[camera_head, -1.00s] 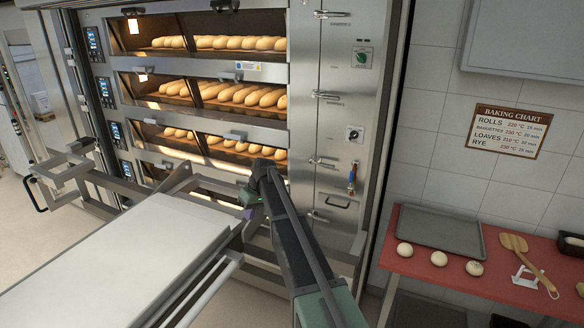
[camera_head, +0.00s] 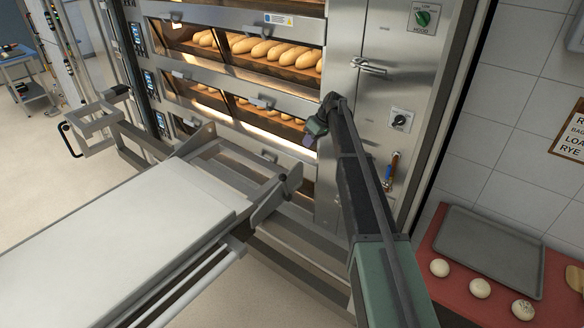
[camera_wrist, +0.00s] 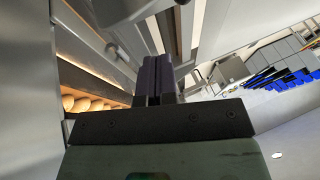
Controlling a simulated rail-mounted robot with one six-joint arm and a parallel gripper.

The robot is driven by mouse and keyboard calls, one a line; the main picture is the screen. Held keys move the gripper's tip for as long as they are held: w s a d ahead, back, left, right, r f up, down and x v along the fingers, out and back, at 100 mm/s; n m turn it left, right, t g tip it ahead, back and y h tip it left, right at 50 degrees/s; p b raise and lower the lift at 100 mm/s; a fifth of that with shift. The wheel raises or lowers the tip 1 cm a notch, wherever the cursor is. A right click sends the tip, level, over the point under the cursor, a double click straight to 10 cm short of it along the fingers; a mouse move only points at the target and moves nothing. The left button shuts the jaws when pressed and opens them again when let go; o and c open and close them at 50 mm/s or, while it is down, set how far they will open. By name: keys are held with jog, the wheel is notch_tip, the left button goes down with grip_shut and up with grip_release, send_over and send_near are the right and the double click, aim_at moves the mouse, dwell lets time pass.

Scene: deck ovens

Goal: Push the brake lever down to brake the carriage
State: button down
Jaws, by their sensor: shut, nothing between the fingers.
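The loading carriage (camera_head: 110,235) with its flat white bed stands in front of the ovens, at left and centre in the head view. At its right end a grey plate (camera_head: 262,208) slants up, with a small dark knob (camera_head: 283,178) by its top. This looks like the brake lever, but I cannot be sure. My gripper (camera_head: 308,139) is shut and empty, above and a little right of the knob, near the oven front. In the wrist view my gripper's dark fingers (camera_wrist: 152,60) are together.
The deck oven (camera_head: 225,85) with lit loaves stands close behind my gripper. A steel side panel (camera_head: 385,75) with knobs and latches is right of it. A red table (camera_head: 450,285) with a grey tray (camera_head: 490,250) and dough balls is at right. Open floor lies left.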

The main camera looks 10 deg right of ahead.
jog(key=s+a+b+x, duration=0.1)
jog(key=b+x, duration=1)
jog(key=x, duration=0.2)
jog(key=shift+s+a+r, duration=0.2)
jog(key=shift+s+a, duration=0.1)
jog(key=shift+s, duration=0.2)
jog(key=shift+s, duration=0.1)
